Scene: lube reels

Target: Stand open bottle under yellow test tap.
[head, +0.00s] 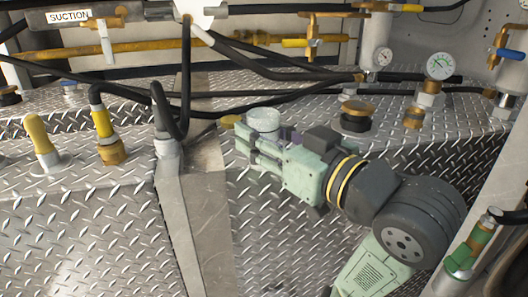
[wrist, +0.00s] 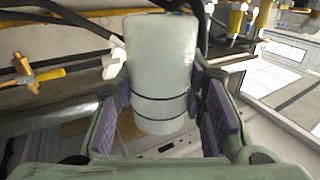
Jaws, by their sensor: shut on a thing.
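The bottle (head: 263,122) is a pale, whitish cylinder in my gripper (head: 262,142), above the tread-plate deck. In the wrist view the bottle (wrist: 160,62) looks cloudy, with two dark bands around its lower part. The purple pads of my gripper (wrist: 165,112) stand on either side of it, shut on it. I cannot make out its mouth. A brass tap with a yellow handle (head: 296,42) hangs from the back rail in the head view, behind and above the bottle and apart from it.
Black hoses (head: 255,68) cross behind the bottle. A tap with a white handle (head: 106,42) is at left, one with a blue handle (head: 510,54) at right. Brass-collared fittings (head: 356,116) stand right of my gripper. A yellow fitting (head: 103,124) stands at left. The tread plate (head: 200,90) has bare patches.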

